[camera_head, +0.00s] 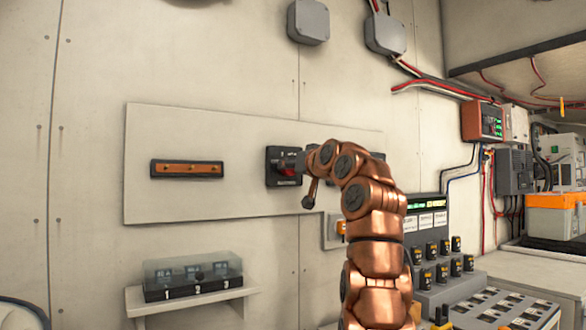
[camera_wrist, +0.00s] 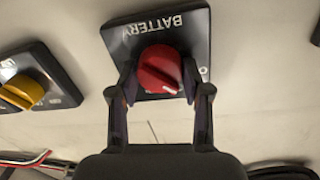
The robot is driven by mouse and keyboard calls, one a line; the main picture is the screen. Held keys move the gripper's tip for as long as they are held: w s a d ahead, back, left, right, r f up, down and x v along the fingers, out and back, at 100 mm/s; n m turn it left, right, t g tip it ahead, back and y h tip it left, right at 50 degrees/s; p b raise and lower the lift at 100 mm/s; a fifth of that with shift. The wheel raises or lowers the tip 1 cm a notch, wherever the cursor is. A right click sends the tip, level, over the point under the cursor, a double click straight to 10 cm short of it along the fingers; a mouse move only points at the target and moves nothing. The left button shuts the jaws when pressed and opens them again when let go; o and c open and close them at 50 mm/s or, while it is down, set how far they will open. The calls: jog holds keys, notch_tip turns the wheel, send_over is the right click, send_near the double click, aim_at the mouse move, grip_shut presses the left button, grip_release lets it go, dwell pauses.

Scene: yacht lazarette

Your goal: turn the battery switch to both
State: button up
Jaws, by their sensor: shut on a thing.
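The battery switch is a black square plate (camera_wrist: 119,41) with the word BATTERY, upside down in the wrist view, and a round red knob (camera_wrist: 160,66). In the head view its black plate (camera_head: 274,158) is on the pale wall panel, with the red knob (camera_head: 287,172) partly covered by my gripper (camera_head: 298,165). In the wrist view my gripper (camera_wrist: 158,80) has one finger on each side of the knob and is shut on it. Most position marks on the plate are hidden or unreadable, so I cannot tell the setting.
A second black plate with a yellow knob (camera_wrist: 22,92) is beside the switch in the wrist view. A copper-coloured bar (camera_head: 187,169) is on the panel at left. Below it, a clear-lidded box (camera_head: 193,276) stands on a shelf (camera_head: 190,301). A console with several black knobs (camera_head: 440,275) is at right.

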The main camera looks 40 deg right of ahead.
jog(key=shift+a+r+m, duration=0.1)
jog(key=shift+r+m, duration=0.05)
jog(key=shift+m, duration=0.15)
dwell(0.5)
dwell(0.4)
jog(key=shift+m, duration=0.6)
dwell(0.6)
